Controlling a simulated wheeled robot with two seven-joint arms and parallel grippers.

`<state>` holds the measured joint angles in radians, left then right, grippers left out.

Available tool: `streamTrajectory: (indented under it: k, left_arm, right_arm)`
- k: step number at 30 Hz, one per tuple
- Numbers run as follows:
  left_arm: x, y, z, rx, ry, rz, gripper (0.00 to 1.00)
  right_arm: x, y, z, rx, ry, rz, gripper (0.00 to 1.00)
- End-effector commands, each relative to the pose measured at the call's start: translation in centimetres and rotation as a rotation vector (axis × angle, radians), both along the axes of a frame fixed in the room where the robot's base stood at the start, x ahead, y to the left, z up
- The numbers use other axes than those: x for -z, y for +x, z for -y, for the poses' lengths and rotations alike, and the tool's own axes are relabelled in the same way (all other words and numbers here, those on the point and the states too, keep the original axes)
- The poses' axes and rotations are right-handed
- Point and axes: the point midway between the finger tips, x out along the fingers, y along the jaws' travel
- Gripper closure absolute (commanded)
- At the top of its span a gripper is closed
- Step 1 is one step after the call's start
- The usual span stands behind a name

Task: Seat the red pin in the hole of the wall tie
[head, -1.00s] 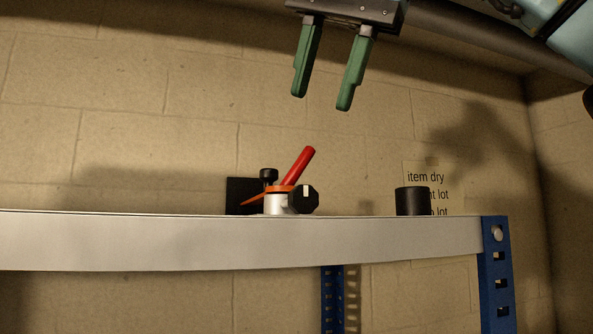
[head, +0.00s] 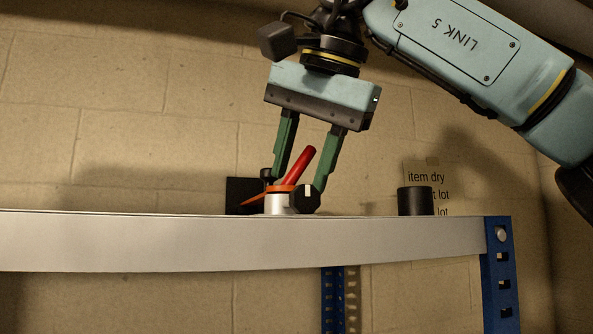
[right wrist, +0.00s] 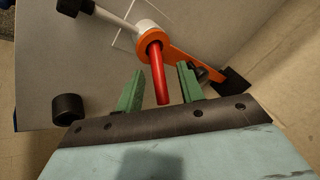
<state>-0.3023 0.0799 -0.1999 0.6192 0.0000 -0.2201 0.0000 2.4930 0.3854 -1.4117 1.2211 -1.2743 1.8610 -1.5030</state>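The red pin (head: 301,163) stands tilted, its top leaning right in the head view, its lower end at the orange ring (head: 283,188) on a white cylinder (head: 278,204). The orange piece, apparently the wall tie (right wrist: 184,61), runs from its ring to a black plate (right wrist: 231,83) in the right wrist view. The red pin (right wrist: 157,73) crosses the ring opening; how deep it sits is hidden. My right gripper (head: 298,182) is open, pointing down, with its green fingers either side of the pin. I see no clear contact. My left gripper is not in view.
A black cylinder (head: 415,201) stands on the shelf (head: 180,240) to the right. A black knob (head: 305,200) sits close to the right fingertip. A blue upright (head: 497,270) ends the shelf; a brick wall is behind. The shelf between knob and black cylinder is clear.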

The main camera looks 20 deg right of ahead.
Motion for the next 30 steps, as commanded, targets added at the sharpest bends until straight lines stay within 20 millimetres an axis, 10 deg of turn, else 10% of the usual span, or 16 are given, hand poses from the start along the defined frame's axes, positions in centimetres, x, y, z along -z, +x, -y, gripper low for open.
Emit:
streamTrajectory:
  k: [11,30]
  left_arm:
    - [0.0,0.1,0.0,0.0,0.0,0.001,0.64]
    - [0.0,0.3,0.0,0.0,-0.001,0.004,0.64]
  right_arm:
    - [0.0,0.0,0.0,0.0,0.0,0.0,1.0]
    - [-1.8,-0.2,0.7,0.019,0.001,0.003,1.0]
